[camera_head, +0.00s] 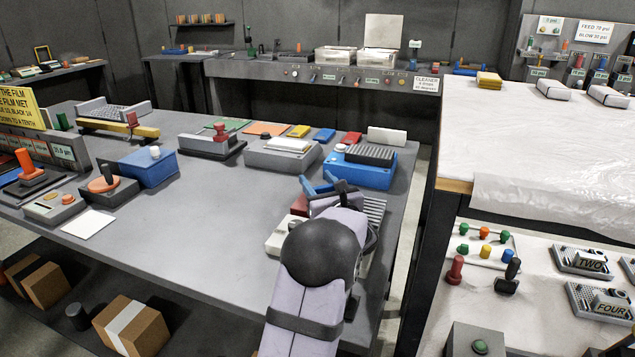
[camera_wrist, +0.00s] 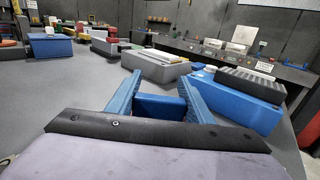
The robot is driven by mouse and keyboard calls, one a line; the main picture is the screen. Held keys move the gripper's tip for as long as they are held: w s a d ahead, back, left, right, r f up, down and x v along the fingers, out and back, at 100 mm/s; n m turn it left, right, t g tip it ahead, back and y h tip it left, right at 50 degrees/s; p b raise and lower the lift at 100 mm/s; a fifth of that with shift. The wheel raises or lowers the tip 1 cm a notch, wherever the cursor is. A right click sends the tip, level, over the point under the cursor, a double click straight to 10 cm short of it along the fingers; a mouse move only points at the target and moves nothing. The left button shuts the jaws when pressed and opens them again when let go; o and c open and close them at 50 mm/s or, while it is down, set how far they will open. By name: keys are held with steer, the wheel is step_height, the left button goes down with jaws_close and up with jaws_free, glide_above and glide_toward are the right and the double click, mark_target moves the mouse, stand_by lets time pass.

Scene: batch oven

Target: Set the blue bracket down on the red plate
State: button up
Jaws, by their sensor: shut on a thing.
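My gripper (camera_head: 319,188) is over the front right part of the grey table, with its two blue fingers pointing away. In the wrist view my gripper (camera_wrist: 158,85) is shut on a darker blue piece (camera_wrist: 160,107), which I take for the blue bracket. It sits between the fingers; its lower part is hidden by the black wrist edge. In the head view my arm hides most of it. A dark red piece (camera_head: 299,205) shows just left of my gripper, partly covered; I cannot tell whether it is the red plate.
A blue unit with a black ribbed top (camera_head: 360,170) stands just beyond my gripper. A grey box (camera_head: 283,156) stands behind to the left. A pale ribbed unit (camera_head: 373,212) is partly behind my wrist. The table's middle (camera_head: 205,210) is clear.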

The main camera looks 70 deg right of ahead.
steer(key=shift+f+b, duration=0.6)
steer(key=shift+b, duration=0.05)
stand_by(0.5)
steer(key=o, duration=1.3)
steer(key=shift+c, duration=0.2)
steer(key=shift+f, duration=0.2)
steer(key=shift+r, duration=0.1)
step_height(320, 180, up, 9)
steer(key=p, duration=1)
steer(key=w+a+f+n+t+y, duration=0.1)
steer(key=w+a+f+n+y, duration=0.1)
steer(key=w+a, duration=0.3)
steer(key=w+a+f+n+t+y, duration=0.2)
steer(key=w+a, duration=0.4)
steer(key=w, duration=0.8)
steer(key=w+a+f+n+t+y+p, duration=0.1)
steer(key=w+a+y, duration=0.3)
steer(key=w, duration=0.5)
steer(key=shift+w+a+f+n+t, duration=0.25)
steer(key=shift+a+f+n+t, duration=0.25)
steer(key=shift+a+n+t, duration=0.15)
